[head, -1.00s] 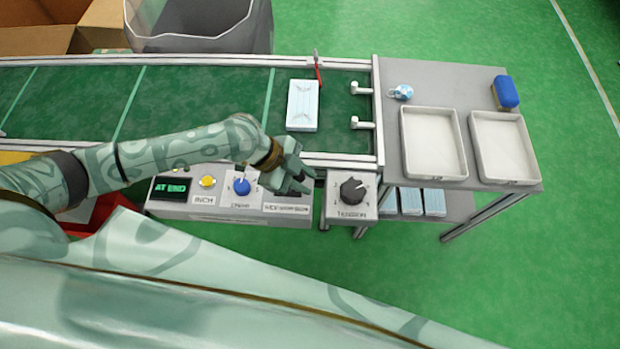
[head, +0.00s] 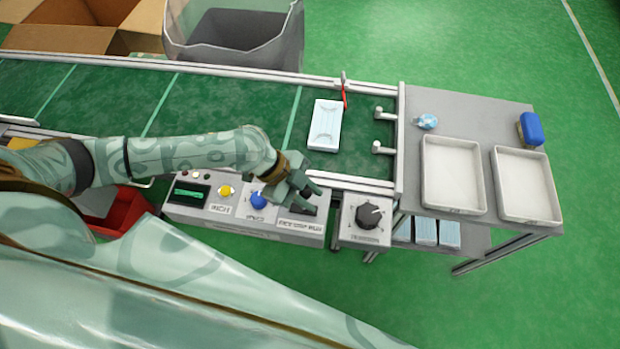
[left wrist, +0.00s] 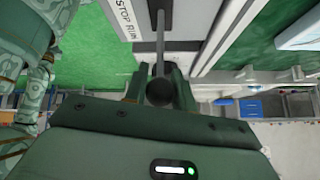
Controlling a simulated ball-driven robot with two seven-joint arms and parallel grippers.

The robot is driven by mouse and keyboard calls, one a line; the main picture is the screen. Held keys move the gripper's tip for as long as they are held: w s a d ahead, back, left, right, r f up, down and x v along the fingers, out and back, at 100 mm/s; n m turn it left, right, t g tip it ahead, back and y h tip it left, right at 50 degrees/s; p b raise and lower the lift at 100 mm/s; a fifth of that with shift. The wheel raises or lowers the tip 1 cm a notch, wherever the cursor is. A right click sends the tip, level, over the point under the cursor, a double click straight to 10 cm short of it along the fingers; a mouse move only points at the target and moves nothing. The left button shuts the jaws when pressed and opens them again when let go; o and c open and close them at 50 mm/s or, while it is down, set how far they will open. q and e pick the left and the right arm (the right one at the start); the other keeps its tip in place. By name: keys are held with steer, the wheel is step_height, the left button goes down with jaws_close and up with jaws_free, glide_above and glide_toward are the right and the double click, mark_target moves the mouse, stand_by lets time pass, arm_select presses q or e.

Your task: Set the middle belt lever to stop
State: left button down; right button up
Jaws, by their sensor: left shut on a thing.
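The belt lever, a thin grey rod (left wrist: 160,45) with a round black knob (left wrist: 158,91), stands between the fingers of my left gripper (left wrist: 158,88) in the left wrist view. The gripper is shut on it. In the head view my left gripper (head: 310,195) is at the right end of the control box (head: 245,229), over the plate lettered REV STOP RUN (head: 300,226), and hides most of the lever. Which setting the lever stands at cannot be told. My right gripper is out of view.
Left of the lever are a blue knob (head: 258,200), a yellow button (head: 226,191) and a green-lettered display (head: 188,194). A black tension knob (head: 368,216) is close on the right. A mask packet (head: 325,125) lies on the green belt (head: 225,106). White trays (head: 453,176) stand right.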

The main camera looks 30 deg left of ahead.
arm_select(q)
steer(key=c, duration=1.1)
jaws_free()
steer(key=shift+a+r, duration=0.1)
steer(key=shift+c, duration=0.2)
steer(key=p+v, duration=0.4)
steer(key=v, duration=1.2)
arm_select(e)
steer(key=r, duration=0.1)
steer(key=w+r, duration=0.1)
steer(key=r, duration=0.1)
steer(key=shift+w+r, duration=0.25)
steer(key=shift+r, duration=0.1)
arm_select(q)
steer(key=shift+a, duration=0.1)
